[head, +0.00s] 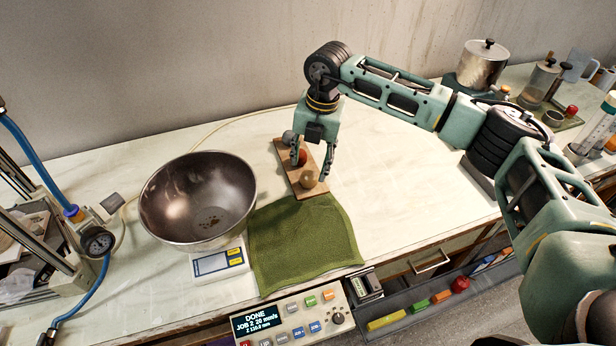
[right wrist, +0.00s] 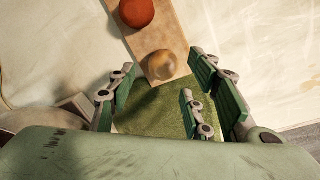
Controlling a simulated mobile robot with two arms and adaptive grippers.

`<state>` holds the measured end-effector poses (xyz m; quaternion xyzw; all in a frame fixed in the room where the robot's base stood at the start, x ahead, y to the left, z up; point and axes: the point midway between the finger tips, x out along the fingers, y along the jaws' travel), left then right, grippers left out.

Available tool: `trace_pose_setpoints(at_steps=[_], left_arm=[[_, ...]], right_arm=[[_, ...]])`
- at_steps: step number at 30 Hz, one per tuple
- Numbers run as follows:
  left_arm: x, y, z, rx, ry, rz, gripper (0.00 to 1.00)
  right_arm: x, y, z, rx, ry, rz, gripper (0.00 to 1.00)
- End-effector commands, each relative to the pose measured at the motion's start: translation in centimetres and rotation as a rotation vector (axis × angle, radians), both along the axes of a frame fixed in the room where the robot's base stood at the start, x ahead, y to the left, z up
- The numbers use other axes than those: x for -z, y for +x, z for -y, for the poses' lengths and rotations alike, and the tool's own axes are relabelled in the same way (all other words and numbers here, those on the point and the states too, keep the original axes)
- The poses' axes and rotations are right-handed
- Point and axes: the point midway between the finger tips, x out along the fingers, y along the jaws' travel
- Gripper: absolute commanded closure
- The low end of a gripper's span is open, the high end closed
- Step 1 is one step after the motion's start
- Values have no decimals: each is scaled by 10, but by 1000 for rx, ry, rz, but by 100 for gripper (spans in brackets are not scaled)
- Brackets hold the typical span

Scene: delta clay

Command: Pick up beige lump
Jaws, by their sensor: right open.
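The beige lump (head: 309,179) sits on the near part of a wooden board (head: 283,152), in front of a red-brown lump (head: 300,157). In the right wrist view the beige lump (right wrist: 161,65) lies ahead of the fingertips, and the red-brown lump (right wrist: 136,12) is farther up the board. My right gripper (head: 310,170) is open over the board, with its fingers spread to either side. In the right wrist view the open fingers (right wrist: 165,85) have nothing between them that they touch. My left gripper is not in view.
A large metal bowl (head: 198,200) stands on a scale (head: 217,264) at left. A green cloth (head: 304,243) lies in front of the board. A control box (head: 290,318) is at the front edge. Pots and jars stand at back right. The table right of the board is clear.

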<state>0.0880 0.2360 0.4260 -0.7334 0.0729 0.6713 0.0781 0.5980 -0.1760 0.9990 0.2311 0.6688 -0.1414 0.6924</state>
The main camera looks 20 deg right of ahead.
Motion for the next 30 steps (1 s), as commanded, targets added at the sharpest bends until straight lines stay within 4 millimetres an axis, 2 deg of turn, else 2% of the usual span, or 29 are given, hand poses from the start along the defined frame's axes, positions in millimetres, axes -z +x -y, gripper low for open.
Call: trace_pose_setpoints(at_steps=[6,11,19,30], left_arm=[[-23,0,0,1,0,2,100],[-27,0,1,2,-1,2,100],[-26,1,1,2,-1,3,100],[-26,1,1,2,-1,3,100]], right_arm=[[26,0,-7,-1,0,-4,54],[47,2,-9,1,1,-2,54],[53,3,-9,0,1,1,54],[52,3,-9,0,2,1,86]])
